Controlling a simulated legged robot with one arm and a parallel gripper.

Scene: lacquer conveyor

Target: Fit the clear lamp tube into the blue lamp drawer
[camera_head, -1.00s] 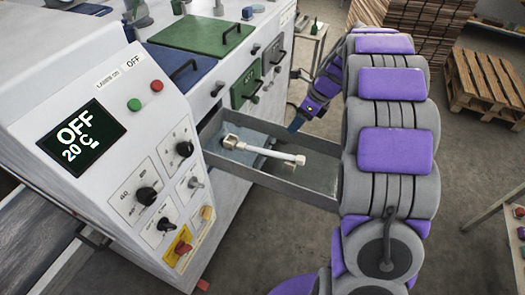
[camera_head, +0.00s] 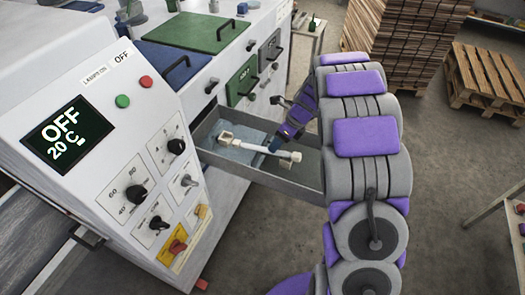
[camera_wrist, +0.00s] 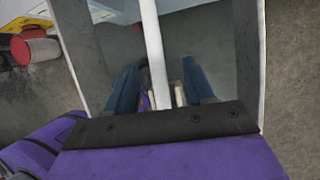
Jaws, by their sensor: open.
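The lamp tube (camera_head: 250,147) looks white, with pale caps at both ends. It lies lengthwise in the pulled-out drawer (camera_head: 270,182), which has grey walls and a blue piece (camera_head: 228,152) at its inner end. The tube's far cap (camera_head: 226,138) is over the blue piece; I cannot tell whether it is seated. My gripper (camera_head: 279,143) is at the drawer, close to the tube's outer part. In the wrist view, my gripper (camera_wrist: 160,92) has its blue fingers apart, one on each side of the white tube (camera_wrist: 152,40). Contact is not visible.
The control panel (camera_head: 140,170), reading OFF and 20 C, stands left of the drawer. Green (camera_head: 242,82) and grey (camera_head: 270,50) fronts with handles sit beyond it. A wooden pallet (camera_head: 488,80) is at the back right. The floor right of the drawer is open.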

